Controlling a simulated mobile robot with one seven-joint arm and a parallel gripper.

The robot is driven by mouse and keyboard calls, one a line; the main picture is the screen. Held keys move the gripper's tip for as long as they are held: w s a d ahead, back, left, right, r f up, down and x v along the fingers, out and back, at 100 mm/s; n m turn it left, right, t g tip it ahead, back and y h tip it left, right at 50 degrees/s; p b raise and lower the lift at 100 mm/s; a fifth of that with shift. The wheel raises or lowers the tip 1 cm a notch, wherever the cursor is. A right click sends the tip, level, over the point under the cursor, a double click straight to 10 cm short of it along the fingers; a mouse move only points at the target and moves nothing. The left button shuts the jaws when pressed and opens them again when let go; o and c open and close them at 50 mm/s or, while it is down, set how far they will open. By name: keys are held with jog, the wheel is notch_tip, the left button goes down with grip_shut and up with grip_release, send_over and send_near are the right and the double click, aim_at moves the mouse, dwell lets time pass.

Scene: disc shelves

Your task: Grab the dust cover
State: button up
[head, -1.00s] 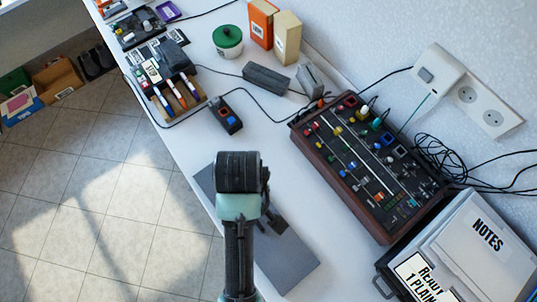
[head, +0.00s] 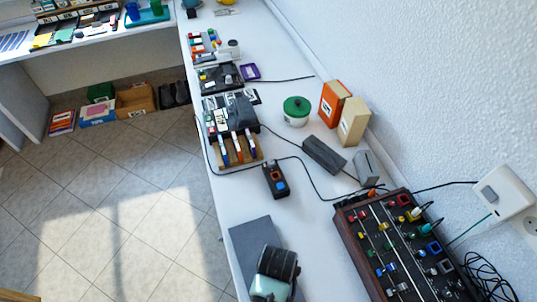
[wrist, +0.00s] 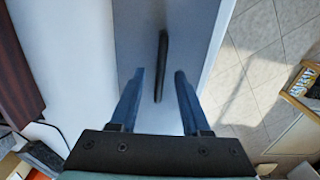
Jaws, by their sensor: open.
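A flat grey panel (head: 252,236) lies on the white bench near its front edge, partly hidden by my arm in the head view. In the wrist view the panel (wrist: 190,30) carries a slim dark bar like a handle (wrist: 163,45). My gripper (wrist: 159,72) is open, its two blue fingers on either side of the bar's near part in the picture; I cannot tell the height gap. I cannot tell for certain which is the dust cover.
A black handheld device (head: 275,180) with a cable lies beyond the panel. A wood-sided mixer (head: 395,250) stands at the right. A green-lidded pot (head: 296,110) and upright boxes (head: 335,103) stand by the wall. Bare bench (head: 310,215) lies between panel and mixer.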

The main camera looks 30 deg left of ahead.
jog(key=shift+f, duration=0.6)
grip_shut()
dwell(1.0)
